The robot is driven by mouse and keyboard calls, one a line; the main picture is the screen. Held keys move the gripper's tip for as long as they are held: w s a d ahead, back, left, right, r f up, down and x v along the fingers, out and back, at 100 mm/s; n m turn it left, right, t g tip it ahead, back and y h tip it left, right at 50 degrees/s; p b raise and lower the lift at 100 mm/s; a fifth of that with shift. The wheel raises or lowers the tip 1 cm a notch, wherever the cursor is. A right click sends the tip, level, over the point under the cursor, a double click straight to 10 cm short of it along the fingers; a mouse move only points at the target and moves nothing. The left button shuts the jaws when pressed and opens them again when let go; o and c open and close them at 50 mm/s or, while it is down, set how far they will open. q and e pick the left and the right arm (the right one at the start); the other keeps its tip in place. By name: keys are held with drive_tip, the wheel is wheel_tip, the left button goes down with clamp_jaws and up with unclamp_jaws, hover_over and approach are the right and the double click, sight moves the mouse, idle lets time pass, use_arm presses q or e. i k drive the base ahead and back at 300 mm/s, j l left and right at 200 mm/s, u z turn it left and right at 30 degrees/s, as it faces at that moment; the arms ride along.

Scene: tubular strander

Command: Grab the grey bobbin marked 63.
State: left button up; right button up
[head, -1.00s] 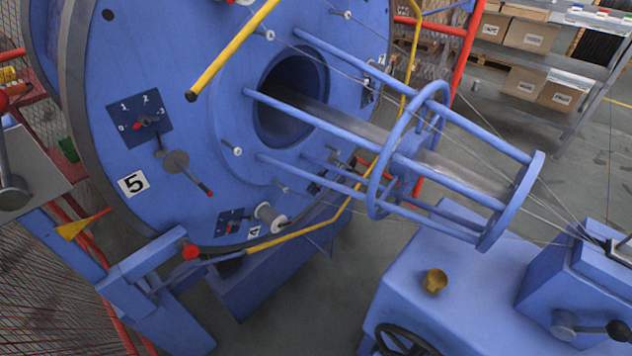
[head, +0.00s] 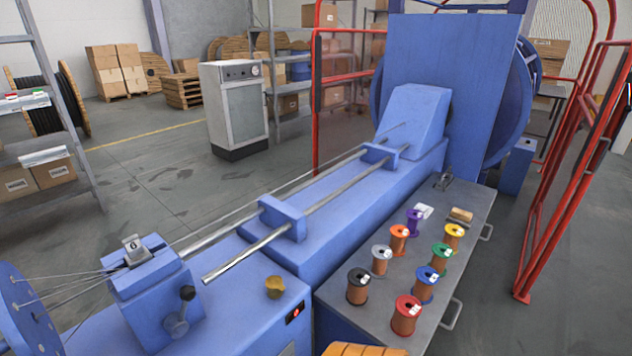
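A grey bobbin (head: 381,260) with copper-coloured winding stands upright on a grey bench top (head: 392,316). A white label shows on its top, but the number is too small to read. It is in the left row of bobbins, between an orange bobbin (head: 399,239) behind it and a black bobbin (head: 358,287) in front. A blue bobbin (head: 425,285) and a green bobbin (head: 441,258) stand to its right. Neither of my grippers is in view.
Purple (head: 413,222), yellow (head: 453,236) and red (head: 405,315) bobbins share the bench. Red railings (head: 560,210) stand at right, with open floor between.

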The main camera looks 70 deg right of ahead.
sight(378, 270)
drive_tip(key=k+l+z, duration=0.1)
drive_tip(key=z, duration=0.35)
drive_tip(key=l+z, duration=0.2)
drive_tip(key=z, duration=0.25)
drive_tip(key=k+l+z, duration=0.1)
drive_tip(key=z, duration=0.35)
drive_tip(key=l+z, duration=0.3)
drive_tip(key=z, duration=0.15)
drive_tip(key=l+z, duration=0.2)
drive_tip(key=z, duration=0.25)
drive_tip(key=l+z, duration=0.2)
drive_tip(key=z, duration=0.3)
drive_tip(key=i+j, duration=0.05)
